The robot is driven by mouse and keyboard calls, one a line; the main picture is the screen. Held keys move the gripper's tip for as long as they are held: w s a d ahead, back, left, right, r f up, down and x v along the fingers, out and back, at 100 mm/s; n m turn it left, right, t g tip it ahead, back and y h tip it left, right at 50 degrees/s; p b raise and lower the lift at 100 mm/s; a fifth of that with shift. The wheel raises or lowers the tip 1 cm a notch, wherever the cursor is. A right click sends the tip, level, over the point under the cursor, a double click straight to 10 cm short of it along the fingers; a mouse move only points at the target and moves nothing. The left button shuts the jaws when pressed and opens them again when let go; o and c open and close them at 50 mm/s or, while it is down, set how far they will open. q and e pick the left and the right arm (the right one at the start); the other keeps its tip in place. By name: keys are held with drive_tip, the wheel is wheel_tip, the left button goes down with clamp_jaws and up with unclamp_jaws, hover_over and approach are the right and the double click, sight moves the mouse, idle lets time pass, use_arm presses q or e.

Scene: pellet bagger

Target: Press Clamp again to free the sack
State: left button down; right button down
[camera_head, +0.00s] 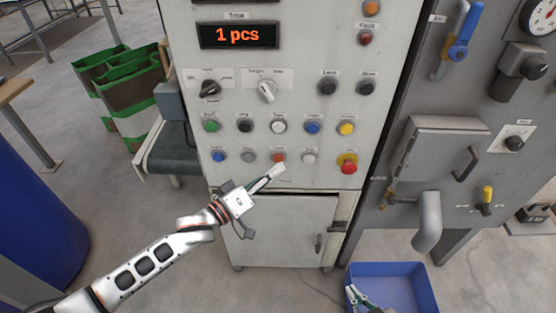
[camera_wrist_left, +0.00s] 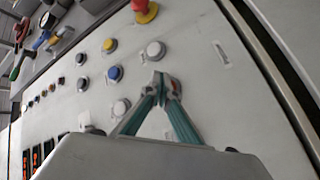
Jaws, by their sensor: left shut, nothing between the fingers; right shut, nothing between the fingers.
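The control panel (camera_head: 240,135) carries rows of coloured buttons, whose small labels are too blurred for me to read, so I cannot tell which is Clamp. My left gripper (camera_head: 279,170) is shut and empty, just below the orange-red button (camera_head: 278,157) in the lower row. In the left wrist view the shut fingertips (camera_wrist_left: 160,80) overlap the edge of the red button (camera_wrist_left: 174,87); I cannot tell whether they touch it. My right gripper (camera_head: 358,294) is shut, low in front of the blue bin. I cannot make out a sack.
A red mushroom button (camera_head: 348,166) sits to the right in the lower row. The display (camera_head: 238,36) reads "1 pcs". A grey spout (camera_head: 428,222) hangs right, above the blue bin (camera_head: 405,272).

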use_arm(q)
drive_tip(key=shift+w, duration=0.15)
drive_tip(key=shift+w, duration=0.3)
drive_tip(key=shift+w, duration=0.3)
idle(0.6)
drive_tip(key=shift+s+p, duration=0.7)
drive_tip(key=shift+s, duration=0.15)
